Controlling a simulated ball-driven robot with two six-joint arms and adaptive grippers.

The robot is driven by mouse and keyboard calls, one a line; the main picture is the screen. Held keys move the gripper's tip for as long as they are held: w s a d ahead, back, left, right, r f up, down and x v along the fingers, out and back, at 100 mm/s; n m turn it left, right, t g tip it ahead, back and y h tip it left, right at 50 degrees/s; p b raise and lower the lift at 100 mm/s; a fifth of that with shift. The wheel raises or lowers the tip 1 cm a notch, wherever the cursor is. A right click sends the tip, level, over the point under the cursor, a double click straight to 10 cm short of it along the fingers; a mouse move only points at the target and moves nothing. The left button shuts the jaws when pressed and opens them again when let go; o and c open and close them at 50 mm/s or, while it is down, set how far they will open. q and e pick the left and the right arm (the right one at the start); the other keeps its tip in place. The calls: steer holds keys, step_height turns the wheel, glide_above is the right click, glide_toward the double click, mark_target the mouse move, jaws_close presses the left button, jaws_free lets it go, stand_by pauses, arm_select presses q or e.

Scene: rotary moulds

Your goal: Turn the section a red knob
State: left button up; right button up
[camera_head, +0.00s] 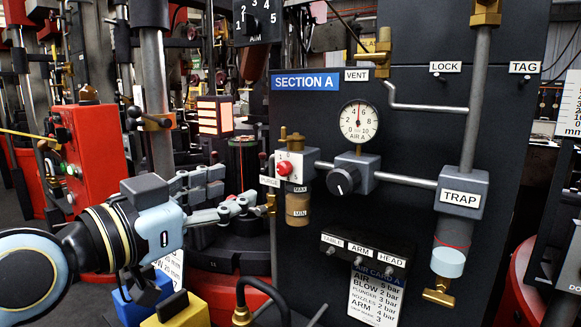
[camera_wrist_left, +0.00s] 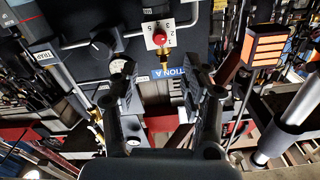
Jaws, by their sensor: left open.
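The wrist picture looks turned over. My right gripper is in neither view.
A gauge (camera_head: 359,121) and a black knob (camera_head: 343,180) are right of the red knob, joined by grey pipes. A sight glass (camera_head: 298,207) hangs just below it. A lit orange lamp (camera_head: 215,116) and a red box (camera_head: 92,150) stand to the left.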

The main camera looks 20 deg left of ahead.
mark_target(280, 170)
arm_select(q)
steer(key=x, duration=0.9)
steer(key=shift+w, duration=0.2)
steer(key=shift+w+d+p, duration=0.2)
steer(key=shift+w+p, duration=0.1)
steer(key=shift+w, duration=0.1)
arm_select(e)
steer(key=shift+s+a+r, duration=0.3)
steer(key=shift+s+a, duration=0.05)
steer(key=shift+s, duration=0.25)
arm_select(q)
steer(key=shift+c, duration=0.3)
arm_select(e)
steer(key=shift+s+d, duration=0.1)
arm_select(q)
jaws_close()
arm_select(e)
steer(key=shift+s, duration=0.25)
